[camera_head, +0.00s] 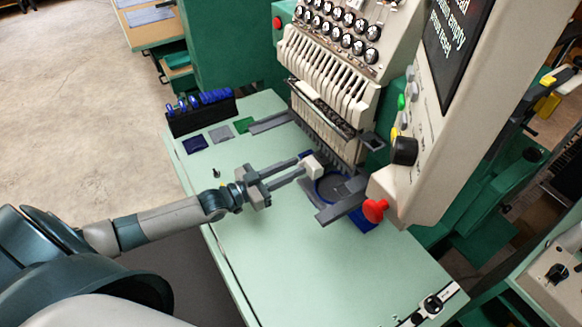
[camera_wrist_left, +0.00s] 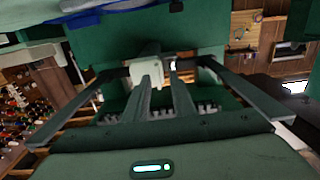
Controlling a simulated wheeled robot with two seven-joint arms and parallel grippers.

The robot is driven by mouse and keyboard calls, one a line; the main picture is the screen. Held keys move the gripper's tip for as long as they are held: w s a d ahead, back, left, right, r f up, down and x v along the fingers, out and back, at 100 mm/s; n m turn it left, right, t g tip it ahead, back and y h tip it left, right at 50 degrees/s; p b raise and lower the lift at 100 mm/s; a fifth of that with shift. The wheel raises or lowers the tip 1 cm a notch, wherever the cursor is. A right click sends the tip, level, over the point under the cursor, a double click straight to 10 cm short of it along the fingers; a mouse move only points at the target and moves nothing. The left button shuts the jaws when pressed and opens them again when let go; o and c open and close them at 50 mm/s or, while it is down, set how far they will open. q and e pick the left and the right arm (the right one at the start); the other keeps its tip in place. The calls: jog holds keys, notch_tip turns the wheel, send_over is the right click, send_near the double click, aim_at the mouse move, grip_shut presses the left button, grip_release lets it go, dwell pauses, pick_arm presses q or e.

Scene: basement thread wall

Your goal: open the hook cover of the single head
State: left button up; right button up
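The single head (camera_head: 335,75) is a cream machine with a row of needle bars over a mint-green table (camera_head: 265,235). Below the needles is a round dark plate with a blue rim (camera_head: 334,187). A small white block (camera_head: 313,166) sits at the plate's left edge; I cannot tell if it is part of the hook cover. My left gripper (camera_head: 302,167) reaches in from the left with its fingertips at this block. In the left wrist view, a gap shows between the fingers (camera_wrist_left: 163,72), and the white block (camera_wrist_left: 143,75) lies behind the left finger. My right gripper is not in view.
A red knob (camera_head: 375,210) and the control panel (camera_head: 430,110) stand close right of the plate. A black rack of blue-topped items (camera_head: 202,114) is at the table's back left. Table's front middle is clear.

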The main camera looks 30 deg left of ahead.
pick_arm(q)
jog(key=shift+w+a, duration=0.1)
jog(key=shift+w, duration=0.1)
jog(key=shift+c, duration=0.2)
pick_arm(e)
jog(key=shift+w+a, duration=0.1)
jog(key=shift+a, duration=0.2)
pick_arm(q)
grip_shut()
jog(key=shift+r, duration=0.1)
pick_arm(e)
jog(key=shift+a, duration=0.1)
pick_arm(q)
jog(key=shift+s, duration=0.15)
jog(key=shift+s+d, duration=0.25)
jog(key=shift+d, duration=0.15)
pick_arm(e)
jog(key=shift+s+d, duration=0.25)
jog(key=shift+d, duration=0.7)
pick_arm(q)
jog(key=shift+w+a, duration=0.2)
jog(key=shift+w, duration=0.05)
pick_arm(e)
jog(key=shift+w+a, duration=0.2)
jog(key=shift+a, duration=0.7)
